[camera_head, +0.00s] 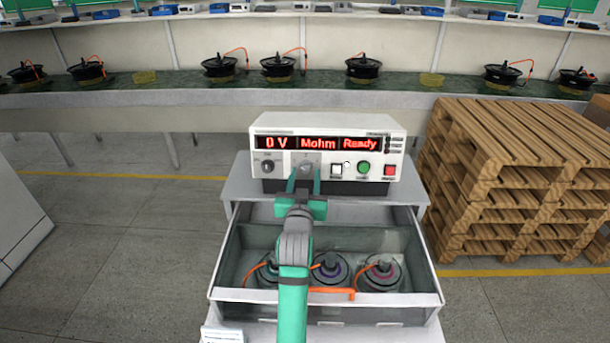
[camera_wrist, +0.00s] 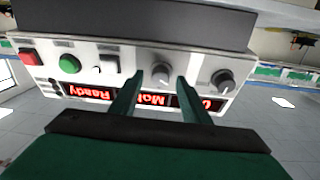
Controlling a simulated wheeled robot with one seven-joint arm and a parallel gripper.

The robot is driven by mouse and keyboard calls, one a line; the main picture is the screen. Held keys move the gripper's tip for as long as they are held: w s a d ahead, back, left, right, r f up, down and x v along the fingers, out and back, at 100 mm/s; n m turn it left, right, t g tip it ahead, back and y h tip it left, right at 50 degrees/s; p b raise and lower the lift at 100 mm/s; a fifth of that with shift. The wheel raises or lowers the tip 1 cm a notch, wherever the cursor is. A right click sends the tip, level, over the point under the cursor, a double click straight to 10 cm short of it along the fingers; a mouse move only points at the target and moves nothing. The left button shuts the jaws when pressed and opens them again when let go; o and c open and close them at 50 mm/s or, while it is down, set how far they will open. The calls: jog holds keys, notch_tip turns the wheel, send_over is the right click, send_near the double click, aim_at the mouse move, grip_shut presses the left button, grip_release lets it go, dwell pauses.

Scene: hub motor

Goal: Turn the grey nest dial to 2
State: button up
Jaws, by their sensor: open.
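The tester (camera_head: 328,128) is a white box with a red display reading "0 V", "Mohm" and "Ready". A grey dial (camera_wrist: 160,72) on its front panel shows between my fingertips in the wrist view, where the panel appears upside down. In the head view the grey dial (camera_head: 306,168) is partly covered by my gripper (camera_head: 304,179). My gripper is open, with one green finger on each side of the dial in the wrist view (camera_wrist: 160,78). I cannot tell whether the fingers touch it. The dial's setting is too small to read.
A darker dial (camera_head: 267,167) is left of the grey one. White, green (camera_head: 363,168) and red (camera_head: 390,170) buttons are to its right. Below, an open drawer (camera_head: 428,262) holds hub motors with orange cables. Wooden pallets (camera_head: 520,150) stand at the right.

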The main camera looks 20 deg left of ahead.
jog(key=shift+w+a, duration=0.15)
jog(key=shift+w, duration=0.35)
jog(key=c, duration=1.1)
jog(key=shift+o, duration=0.2)
